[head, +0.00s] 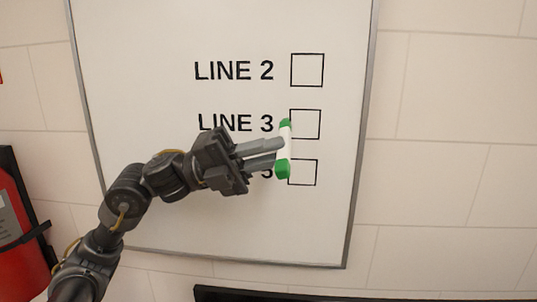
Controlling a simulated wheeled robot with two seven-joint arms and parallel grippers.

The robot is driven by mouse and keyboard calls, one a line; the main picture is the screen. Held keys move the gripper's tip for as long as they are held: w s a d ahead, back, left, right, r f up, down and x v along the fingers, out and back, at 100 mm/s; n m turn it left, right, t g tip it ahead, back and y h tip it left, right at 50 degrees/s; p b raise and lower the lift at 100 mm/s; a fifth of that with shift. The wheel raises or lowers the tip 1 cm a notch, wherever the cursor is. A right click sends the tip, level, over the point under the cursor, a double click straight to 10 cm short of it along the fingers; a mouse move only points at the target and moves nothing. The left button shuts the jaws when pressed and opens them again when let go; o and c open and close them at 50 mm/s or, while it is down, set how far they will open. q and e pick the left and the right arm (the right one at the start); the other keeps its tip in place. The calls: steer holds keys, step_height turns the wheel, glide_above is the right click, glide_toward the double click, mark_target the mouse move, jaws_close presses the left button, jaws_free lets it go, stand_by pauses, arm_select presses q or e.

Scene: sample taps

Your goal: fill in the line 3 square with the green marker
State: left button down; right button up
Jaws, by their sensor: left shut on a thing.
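The whiteboard (180,225) hangs on the wall with printed lines and empty squares. The line 3 square (307,124) is in the middle, with no colour seen inside it. My left gripper (279,148) is shut on the green marker (283,168), a white barrel with green ends. The marker stands roughly upright in the picture, its upper green end overlapping the left edge of the line 3 square. I cannot tell whether it touches the board. The gripper hides part of the lowest label. My right gripper is not in view.
The line 2 square (307,70) is above and another empty square (302,172) is below, close to the marker. A red fire extinguisher (18,235) is at the far left. A dark edge (350,294) runs along the bottom.

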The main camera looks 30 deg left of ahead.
arm_select(q)
steer(key=shift+w+d+r+p, duration=0.2)
steer(key=shift+w+d+p, duration=0.25)
steer(key=shift+d+p, duration=0.15)
steer(key=shift+w+d+f, duration=0.1)
steer(key=shift+w+d, duration=0.1)
steer(key=shift+d, duration=0.25)
steer(key=shift+w+d+f, duration=0.1)
steer(key=shift+w+d, duration=0.05)
steer(key=shift+d, duration=0.25)
steer(key=shift+d, duration=0.15)
steer(key=d, duration=0.1)
steer(key=w+d, duration=0.1)
steer(key=d+p, duration=0.1)
steer(key=shift+w, duration=0.25)
